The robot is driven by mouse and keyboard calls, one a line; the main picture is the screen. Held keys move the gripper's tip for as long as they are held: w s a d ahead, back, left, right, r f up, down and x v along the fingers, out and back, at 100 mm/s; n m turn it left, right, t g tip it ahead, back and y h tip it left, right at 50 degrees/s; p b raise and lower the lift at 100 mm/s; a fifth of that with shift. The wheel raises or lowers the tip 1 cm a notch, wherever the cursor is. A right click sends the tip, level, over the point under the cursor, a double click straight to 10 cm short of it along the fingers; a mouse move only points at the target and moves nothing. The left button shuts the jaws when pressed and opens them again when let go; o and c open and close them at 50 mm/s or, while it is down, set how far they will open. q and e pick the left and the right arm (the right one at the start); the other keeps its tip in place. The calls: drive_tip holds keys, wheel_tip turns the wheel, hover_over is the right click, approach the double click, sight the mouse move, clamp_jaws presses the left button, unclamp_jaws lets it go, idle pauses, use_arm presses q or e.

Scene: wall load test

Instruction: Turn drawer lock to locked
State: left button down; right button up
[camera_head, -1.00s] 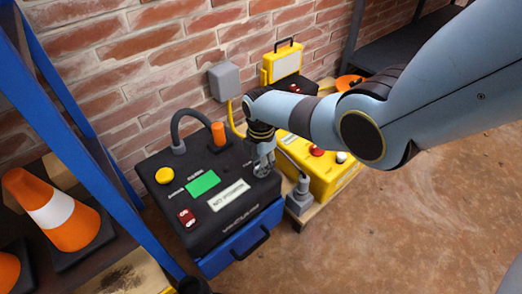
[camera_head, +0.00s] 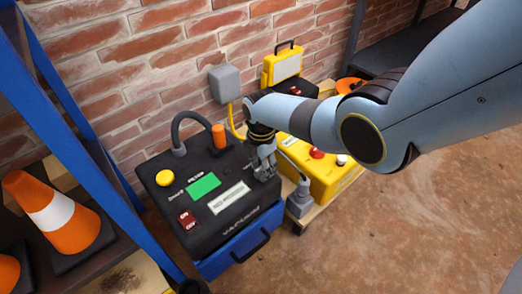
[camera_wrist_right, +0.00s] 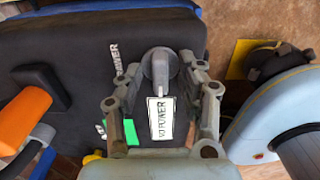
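The drawer lock is a grey knob (camera_wrist_right: 161,68) on the black top of the vacuum unit (camera_head: 165,205), beside a white word ending in "AWER". In the right wrist view its pointer lies toward the white "NO POWER" label (camera_wrist_right: 160,117). My right gripper (camera_wrist_right: 161,68) is open, with one finger on each side of the knob and small gaps visible. In the head view the right gripper (camera_head: 264,172) is low over the unit's right edge and hides the knob. The blue drawer (camera_head: 222,262) below looks shut. My left gripper is not in view.
A yellow unit (camera_head: 322,180) with red and white buttons and a grey plug (camera_head: 299,200) stand close right of the gripper. A blue shelf frame (camera_head: 85,150) with a cone (camera_head: 57,212) is at left.

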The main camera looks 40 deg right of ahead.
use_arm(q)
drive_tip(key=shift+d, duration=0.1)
use_arm(e)
wheel_tip(320, 180, up, 12)
idle(0.4)
drive_tip(key=shift+f, duration=0.1)
